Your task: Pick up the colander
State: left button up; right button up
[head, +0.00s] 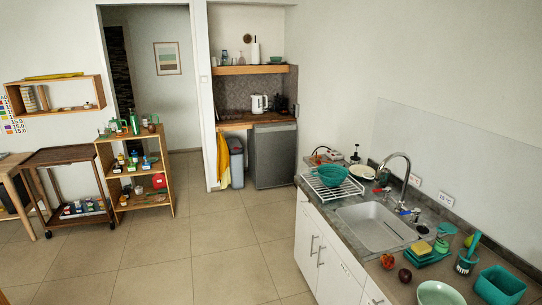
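A teal bowl-shaped item that looks like the colander (333,174) sits in the white wire dish rack (322,188) at the far end of the counter, left of the sink. Its holes are too small to make out. Neither of my grippers shows in the head view.
The sink (378,224) with its tall faucet (404,172) lies nearer along the counter (410,268). A teal tub (499,285), a pale green bowl (440,293), a brush in a holder (467,256) and fruit crowd the near end. The tiled floor (205,255) left of the counter is clear.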

aim_at(331, 175)
jog(key=i+j+z, duration=0.1)
jog(key=i+z, duration=0.15)
jog(key=i, duration=0.3)
jog(key=i+j+z, duration=0.25)
jog(key=i, duration=0.25)
jog(key=i+j+z, duration=0.25)
jog(key=i, duration=0.25)
